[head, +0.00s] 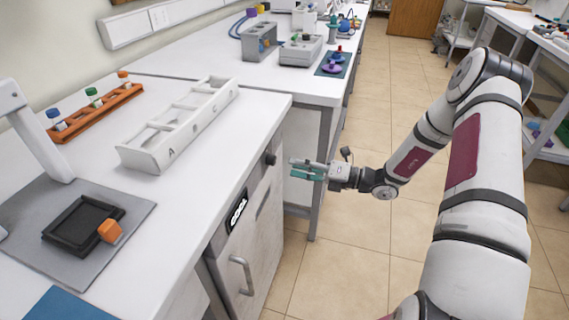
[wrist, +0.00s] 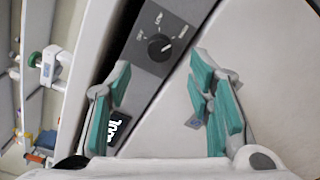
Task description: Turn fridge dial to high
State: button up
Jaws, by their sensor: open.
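The fridge dial (wrist: 160,47) is a round black knob on a dark panel in the wrist view, with several small white labels around it. A pale mark shows on the knob, but I cannot tell for sure which label it points to. In the head view the dial (head: 270,159) sticks out near the top of the fridge front. My gripper (wrist: 160,72) is open, its green-padded fingers to either side of the dial's line and apart from it, with nothing between them. In the head view my gripper (head: 297,170) is just right of the dial.
The white fridge (head: 262,240) has a "COOL" sign (head: 238,212) and a door handle (head: 242,276) below the counter. A white rack (head: 180,125) and an orange rack (head: 98,112) stand on the counter. Open floor (head: 345,240) lies right of the fridge.

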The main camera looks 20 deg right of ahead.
jog(key=v, duration=0.6)
dwell(0.3)
jog(key=s+a+r+n+g+h+p, duration=0.3)
jog(key=s+a+r+n+g, duration=0.3)
jog(key=s+r+n, duration=0.3)
jog(key=s+a+r+n+g+h+p, duration=0.2)
jog(key=s+a+r+n+g, duration=0.4)
jog(key=r+n, duration=0.5)
jog(key=s+d+r+n+t+h+p, duration=0.2)
jog(key=s+r+n+t+h+p, duration=0.3)
jog(key=s+r+n+h, duration=0.4)
jog(key=s+r+n+p, duration=0.1)
jog(key=s+r+n, duration=0.5)
jog(key=s+n, duration=0.2)
jog(key=shift+s+d+r+t+h, duration=0.25)
jog(key=shift+s+t+h, duration=0.05)
jog(key=shift+s, duration=0.75)
